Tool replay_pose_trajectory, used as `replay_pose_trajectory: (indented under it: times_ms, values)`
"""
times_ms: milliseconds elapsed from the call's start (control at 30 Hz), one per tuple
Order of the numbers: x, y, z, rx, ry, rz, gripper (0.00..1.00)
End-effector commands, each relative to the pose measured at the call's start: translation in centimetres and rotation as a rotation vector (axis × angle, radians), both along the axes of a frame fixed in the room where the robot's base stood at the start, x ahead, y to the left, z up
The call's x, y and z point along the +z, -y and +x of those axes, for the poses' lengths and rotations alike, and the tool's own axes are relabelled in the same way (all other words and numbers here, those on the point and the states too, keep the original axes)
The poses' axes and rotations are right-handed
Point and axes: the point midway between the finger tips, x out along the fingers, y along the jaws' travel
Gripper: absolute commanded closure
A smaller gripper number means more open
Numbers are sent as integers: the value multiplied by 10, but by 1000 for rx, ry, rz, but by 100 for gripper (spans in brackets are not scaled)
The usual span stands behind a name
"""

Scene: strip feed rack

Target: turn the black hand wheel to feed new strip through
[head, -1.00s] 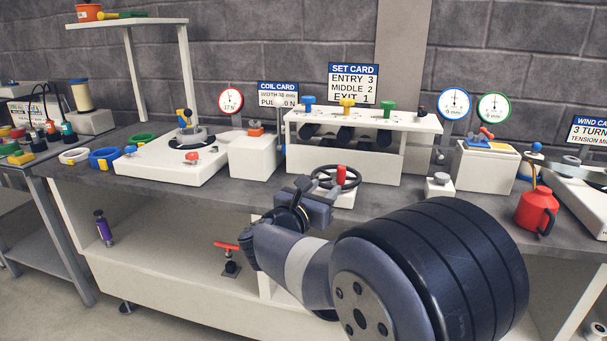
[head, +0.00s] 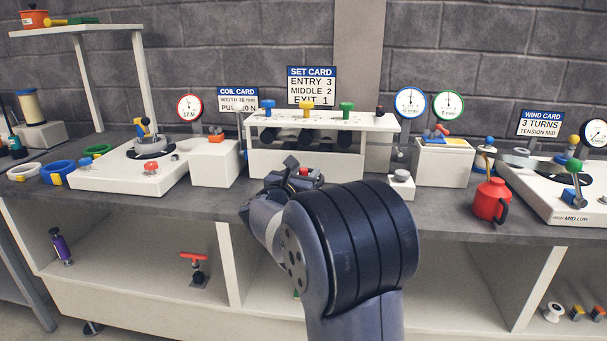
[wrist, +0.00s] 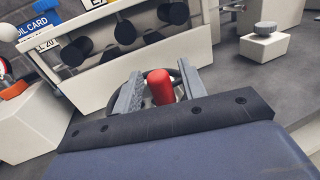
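The black hand wheel (wrist: 118,104) sits on the bench in front of the white roller rack (head: 330,133). Its upright red handle (wrist: 160,87) stands between the two fingers of my gripper (wrist: 161,92) in the wrist view. The fingers are apart, and a narrow gap seems to show on each side of the handle. In the head view my gripper (head: 294,168) is at the wheel, and only the top of the red handle (head: 304,171) shows. My arm hides most of the wheel there.
Blue, yellow and green knobs top the rack, with the set card (head: 312,86) behind. A white box (head: 214,163) stands left, and a small block with a grey knob (head: 401,184) stands right. A red can (head: 490,201) is farther right on the bench.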

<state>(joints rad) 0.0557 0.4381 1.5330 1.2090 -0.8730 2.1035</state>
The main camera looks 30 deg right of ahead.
Motion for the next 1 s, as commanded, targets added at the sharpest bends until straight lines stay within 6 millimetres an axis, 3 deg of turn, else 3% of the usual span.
replay_pose_trajectory:
  times_ms: [167, 633, 1000]
  values:
    - [0, 0, 0, 0, 0, 0, 62]
    - [0, 0, 0, 0, 1, -1, 100]
    - [-2, 3, -1, 35, 5, 0, 100]
